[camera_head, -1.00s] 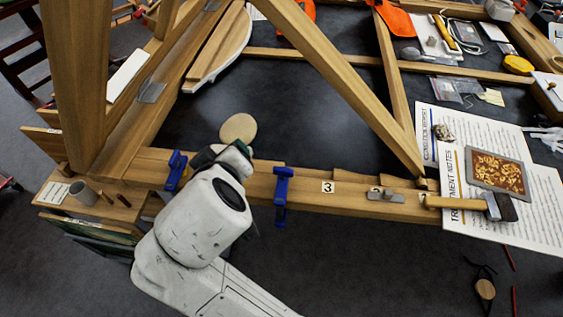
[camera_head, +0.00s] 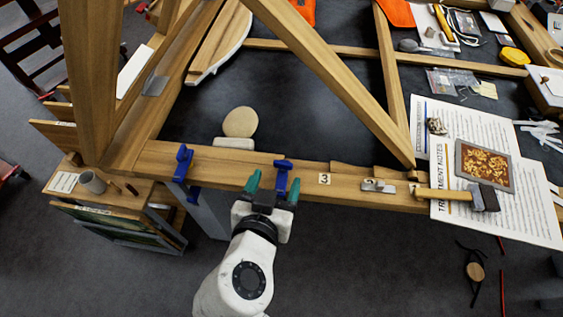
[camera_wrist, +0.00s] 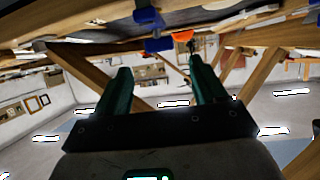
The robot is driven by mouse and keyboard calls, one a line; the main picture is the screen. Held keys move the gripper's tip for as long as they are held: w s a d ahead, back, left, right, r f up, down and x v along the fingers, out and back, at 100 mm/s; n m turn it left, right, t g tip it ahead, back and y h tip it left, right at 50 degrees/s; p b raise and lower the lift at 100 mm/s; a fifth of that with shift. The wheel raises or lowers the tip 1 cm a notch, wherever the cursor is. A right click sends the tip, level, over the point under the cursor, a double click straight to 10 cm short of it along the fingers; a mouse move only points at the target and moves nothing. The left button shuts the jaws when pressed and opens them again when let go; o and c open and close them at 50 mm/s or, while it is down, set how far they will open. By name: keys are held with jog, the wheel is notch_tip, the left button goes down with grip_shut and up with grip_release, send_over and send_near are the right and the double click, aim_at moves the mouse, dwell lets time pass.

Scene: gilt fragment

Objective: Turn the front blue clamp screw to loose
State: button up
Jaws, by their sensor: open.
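Two blue clamps grip the front wooden beam (camera_head: 225,167) in the head view, a left clamp (camera_head: 183,160) and a right clamp (camera_head: 282,172). My gripper (camera_head: 272,184) is at the beam's near edge by the right clamp. Its green fingers are apart, with nothing seen between them. In the wrist view a blue clamp (camera_wrist: 149,18) hangs under the wood, with its lower blue part (camera_wrist: 158,45) just beyond my gripper's tips (camera_wrist: 159,63) and between their lines. No contact shows. The right clamp's lower part is hidden by my gripper in the head view.
A hammer (camera_head: 483,198) lies across the beam's right end, partly on printed sheets (camera_head: 530,215). A metal piece (camera_head: 378,186) sits on the beam. A small cup (camera_head: 92,182) stands on a wooden shelf at left. Open floor lies in front of the beam.

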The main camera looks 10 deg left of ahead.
aim_at(283, 163)
jog(key=x, duration=0.6)
jog(key=shift+w+p, duration=0.1)
jog(key=shift+p, duration=0.3)
jog(key=c, duration=1.1)
